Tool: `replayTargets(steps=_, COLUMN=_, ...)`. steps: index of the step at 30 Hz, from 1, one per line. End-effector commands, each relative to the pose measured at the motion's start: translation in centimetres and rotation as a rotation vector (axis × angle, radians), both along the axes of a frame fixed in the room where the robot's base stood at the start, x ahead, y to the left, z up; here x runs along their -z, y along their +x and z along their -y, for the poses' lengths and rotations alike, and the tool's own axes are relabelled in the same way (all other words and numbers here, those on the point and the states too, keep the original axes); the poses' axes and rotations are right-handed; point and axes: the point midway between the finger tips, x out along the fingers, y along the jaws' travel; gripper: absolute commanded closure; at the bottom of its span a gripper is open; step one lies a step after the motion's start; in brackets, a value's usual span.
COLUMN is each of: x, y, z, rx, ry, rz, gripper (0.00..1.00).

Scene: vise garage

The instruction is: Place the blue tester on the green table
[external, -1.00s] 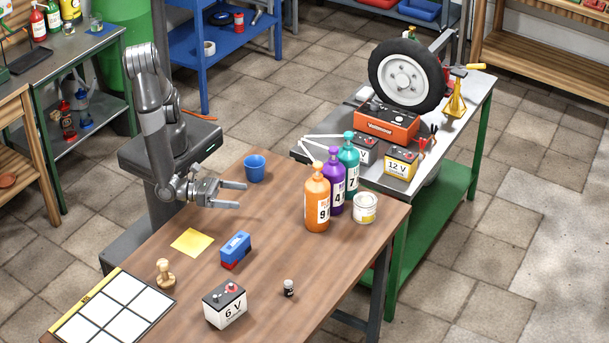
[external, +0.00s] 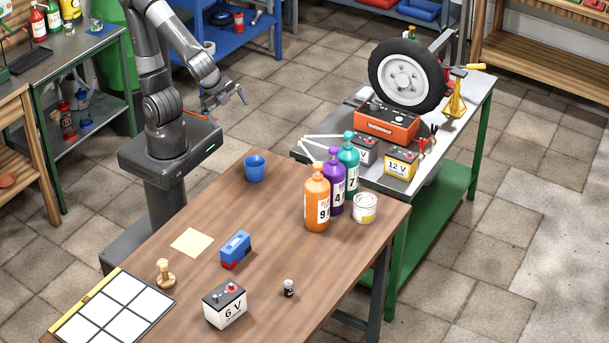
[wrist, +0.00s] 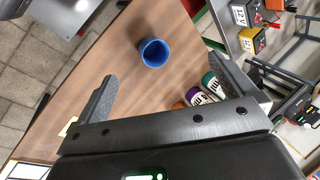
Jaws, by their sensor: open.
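A blue box with a handle and a red lower part (external: 236,250), which looks like the blue tester, stands on the brown wooden table (external: 290,190). It is left of the middle, behind the 6 V battery (external: 225,304). I cannot make it out in the wrist view. The green table (external: 477,135), with green legs and a grey top, stands at the right behind the brown one. My gripper (external: 236,94) is open and empty, raised beyond the brown table's far left edge. In the wrist view its fingers (wrist: 160,72) are spread wide.
A blue cup (external: 254,168) stands near the brown table's far edge; orange (external: 317,200), purple (external: 337,190) and teal (external: 349,165) bottles and a tin (external: 364,208) stand right of it. The green table carries a wheel (external: 405,77), an orange charger (external: 387,124) and a 12 V battery (external: 401,164).

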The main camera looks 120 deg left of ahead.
Motion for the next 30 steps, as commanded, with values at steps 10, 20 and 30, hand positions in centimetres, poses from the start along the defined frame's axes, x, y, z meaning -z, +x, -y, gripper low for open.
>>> replayTargets(steps=10, x=-5.2, y=-3.0, z=2.0, rx=-0.274, ry=-0.41, rz=0.317, gripper=0.0)
replayTargets(steps=20, x=-6.4, y=-3.4, z=2.6, rx=-0.318, ry=-0.49, rz=0.385, gripper=0.0)
replayTargets(steps=30, x=-6.5, y=-3.2, z=2.6, rx=-0.317, ry=-0.49, rz=0.381, gripper=0.0)
